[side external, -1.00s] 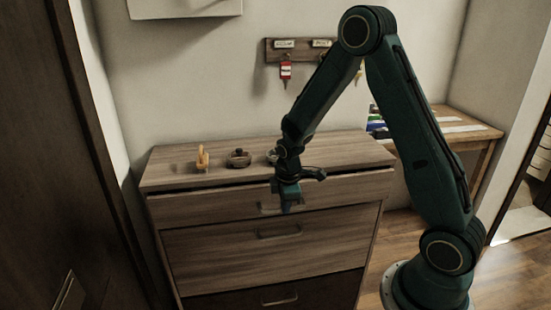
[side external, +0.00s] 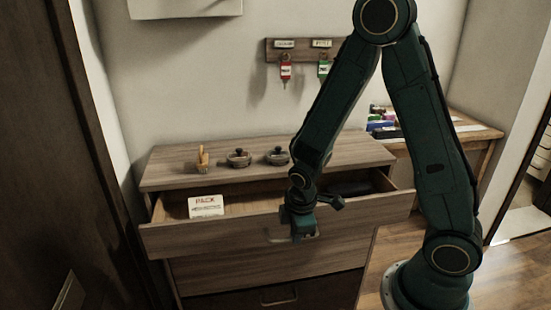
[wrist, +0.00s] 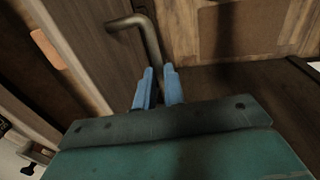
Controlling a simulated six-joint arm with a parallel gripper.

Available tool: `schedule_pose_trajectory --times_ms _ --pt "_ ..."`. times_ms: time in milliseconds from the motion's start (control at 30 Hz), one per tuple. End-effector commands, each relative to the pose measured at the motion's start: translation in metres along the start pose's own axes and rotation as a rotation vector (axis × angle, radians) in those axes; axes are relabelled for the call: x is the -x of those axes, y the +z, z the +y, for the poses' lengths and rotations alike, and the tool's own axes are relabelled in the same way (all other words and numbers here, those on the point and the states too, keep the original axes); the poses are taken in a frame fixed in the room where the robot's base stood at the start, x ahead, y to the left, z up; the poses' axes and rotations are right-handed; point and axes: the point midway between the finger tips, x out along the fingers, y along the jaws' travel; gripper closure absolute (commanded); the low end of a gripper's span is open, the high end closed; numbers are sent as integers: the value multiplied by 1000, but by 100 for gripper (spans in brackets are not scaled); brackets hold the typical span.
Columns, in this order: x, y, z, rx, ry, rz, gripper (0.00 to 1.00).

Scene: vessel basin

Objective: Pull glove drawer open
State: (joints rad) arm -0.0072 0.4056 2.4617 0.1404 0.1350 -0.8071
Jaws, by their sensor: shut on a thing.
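The top drawer (side external: 220,236) of the wooden dresser stands pulled out, with its inside showing from above. A white card reading "PACK" (side external: 206,206) is in its left part, and a dark item (side external: 370,183) lies at its right end. My gripper (side external: 304,238) is at the middle of the drawer front. In the wrist view its blue fingers (wrist: 158,90) are shut on the bent metal drawer handle (wrist: 148,38). In the side view the gripper partly covers the handle.
On the dresser top (side external: 180,165) are a brush-like item (side external: 202,158) and two round lidded items, one (side external: 239,158) beside the other (side external: 277,156). Two lower drawers are closed. A side table (side external: 470,135) stands at right.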

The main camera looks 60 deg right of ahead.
Motion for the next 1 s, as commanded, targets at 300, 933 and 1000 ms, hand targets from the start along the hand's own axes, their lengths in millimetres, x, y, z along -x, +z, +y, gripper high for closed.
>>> schedule_pose_trajectory --times_ms 300,933,1000 --pt "0 0 1 0 1 2 67" --pt "23 -1 2 0 4 3 67" --pt "30 -1 1 0 3 3 67"
